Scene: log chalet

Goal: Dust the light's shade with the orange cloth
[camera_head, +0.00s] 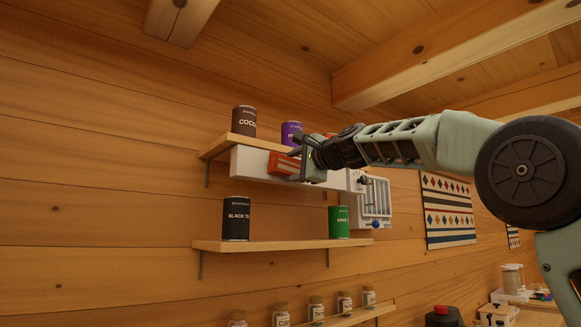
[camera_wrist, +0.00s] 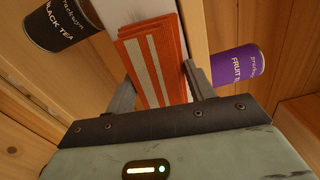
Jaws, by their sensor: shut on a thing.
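The light's shade (camera_head: 252,163) is a long white bar under the front of the upper wall shelf. My gripper (camera_head: 303,160) is shut on the orange cloth (camera_head: 283,163), a folded pad with pale stripes. The cloth is in front of the shade, around its middle, and seems to lie against it; exact contact cannot be told. In the wrist view the cloth (camera_wrist: 150,58) stands between my two fingers (camera_wrist: 158,88), with the white shade (camera_wrist: 108,16) behind it. The cloth and my gripper hide part of the shade.
A brown cocoa tin (camera_head: 244,121) and a purple tin (camera_head: 291,133) stand on the upper shelf (camera_head: 217,146), close to my gripper. Black (camera_head: 236,218) and green (camera_head: 338,222) tins stand on the shelf below (camera_head: 280,246). A white wall unit (camera_head: 375,200) is at the right.

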